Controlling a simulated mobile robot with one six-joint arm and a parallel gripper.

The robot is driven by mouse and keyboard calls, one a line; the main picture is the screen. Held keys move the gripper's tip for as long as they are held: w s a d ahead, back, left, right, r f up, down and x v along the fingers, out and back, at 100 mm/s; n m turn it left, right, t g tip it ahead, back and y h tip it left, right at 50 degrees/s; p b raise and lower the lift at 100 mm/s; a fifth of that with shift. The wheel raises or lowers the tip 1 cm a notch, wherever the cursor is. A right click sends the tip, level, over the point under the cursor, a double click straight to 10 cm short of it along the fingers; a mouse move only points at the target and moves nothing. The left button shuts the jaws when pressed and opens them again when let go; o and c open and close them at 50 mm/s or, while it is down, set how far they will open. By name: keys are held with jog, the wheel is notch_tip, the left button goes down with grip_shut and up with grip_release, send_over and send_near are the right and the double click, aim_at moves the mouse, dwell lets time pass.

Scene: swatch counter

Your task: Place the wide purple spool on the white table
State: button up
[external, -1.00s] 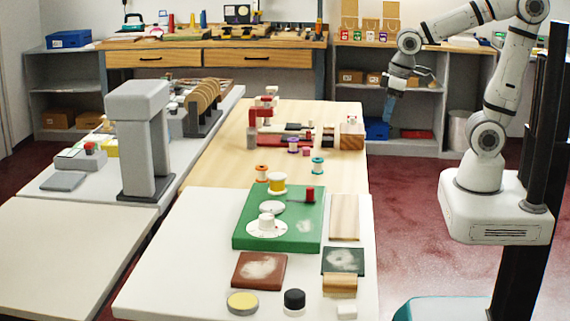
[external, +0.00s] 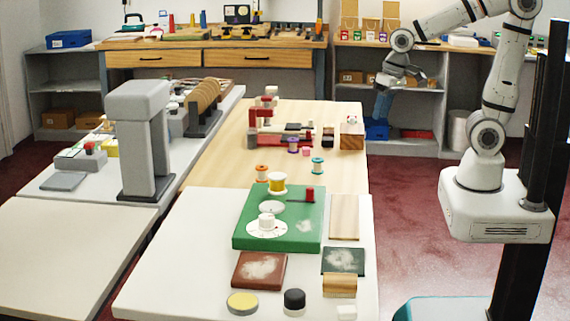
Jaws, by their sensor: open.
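A small purple spool (external: 293,145) stands on the light wood table, beside a small pink block. It is too small here to judge its width well. The near white table (external: 180,265) joins the front of the wood table and carries a green board. My gripper (external: 381,116) has blue fingers and points down, to the right of the wood table's far end. It is open and apart from the spool, with nothing visible in it.
An orange spool (external: 262,173), a yellow spool (external: 277,184) and a teal spool (external: 317,166) stand nearer. A red device (external: 262,122) and a wood block (external: 351,137) are near the purple spool. The white table's left part is bare.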

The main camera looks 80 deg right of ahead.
jog(key=w+d+f+m, duration=0.1)
jog(key=w+d+m, duration=0.5)
jog(key=w+m, duration=0.45)
jog(key=m+t+p, duration=0.2)
jog(key=m, duration=1.6)
send_over(294, 139)
jog(key=s, duration=0.3)
jog(key=f, duration=1.2)
jog(key=shift+w+d+f, duration=0.1)
jog(key=shift+w+d, duration=0.15)
jog(key=shift+d, duration=0.05)
jog(key=x, duration=0.7)
jog(key=shift+a+p, duration=0.25)
jog(key=shift+p, duration=0.05)
jog(key=c, duration=0.7)
